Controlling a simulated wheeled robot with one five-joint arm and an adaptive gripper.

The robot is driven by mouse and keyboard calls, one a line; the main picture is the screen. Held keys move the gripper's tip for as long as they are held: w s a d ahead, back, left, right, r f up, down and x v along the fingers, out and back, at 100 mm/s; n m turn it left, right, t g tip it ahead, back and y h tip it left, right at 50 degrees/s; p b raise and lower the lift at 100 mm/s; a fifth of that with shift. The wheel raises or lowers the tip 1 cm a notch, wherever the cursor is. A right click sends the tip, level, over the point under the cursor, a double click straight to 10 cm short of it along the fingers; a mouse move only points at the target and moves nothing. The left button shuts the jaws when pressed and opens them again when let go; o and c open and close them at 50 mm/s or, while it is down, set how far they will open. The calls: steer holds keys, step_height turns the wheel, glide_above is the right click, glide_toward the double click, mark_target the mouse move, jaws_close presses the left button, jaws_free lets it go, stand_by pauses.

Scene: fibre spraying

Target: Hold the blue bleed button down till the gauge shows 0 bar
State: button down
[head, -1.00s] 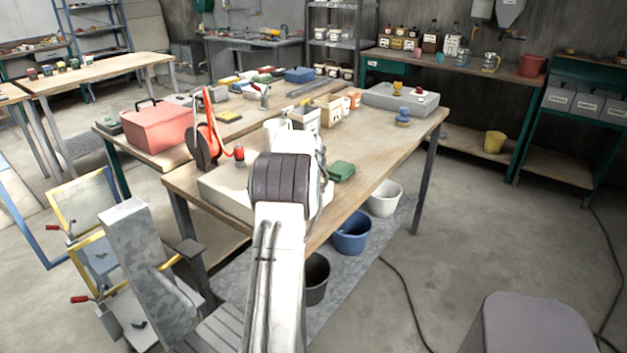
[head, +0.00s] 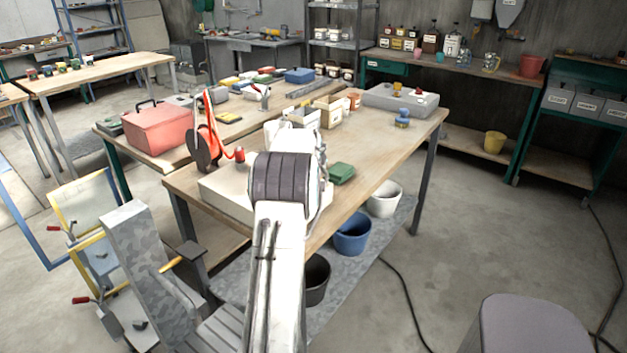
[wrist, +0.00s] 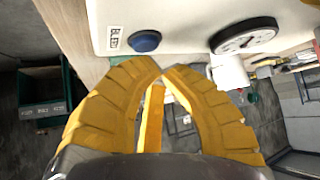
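In the wrist view, the blue bleed button (wrist: 145,41) sits on a pale panel (wrist: 180,14), next to a label reading BLEED (wrist: 115,38). The round gauge (wrist: 243,36) is on the same panel, to the right. Its face is seen at a steep slant and I cannot read its value. My gripper (wrist: 161,68) has yellow fingers with their tips together and nothing visible between them. The tips are just below the button in the picture; I cannot tell whether they touch it. In the head view, my arm hides the gripper, button and gauge.
In the head view, a pale box (head: 222,194) stands on the near workbench (head: 385,150), partly behind my arm. Orange and black gear (head: 205,145) and a green item (head: 342,172) are close by. Buckets (head: 352,235) stand beneath. The floor to the right is largely open.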

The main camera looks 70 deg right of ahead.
steer(key=shift+r, duration=0.3)
steer(key=shift+r+p, duration=1.9)
steer(key=shift+r, duration=0.55)
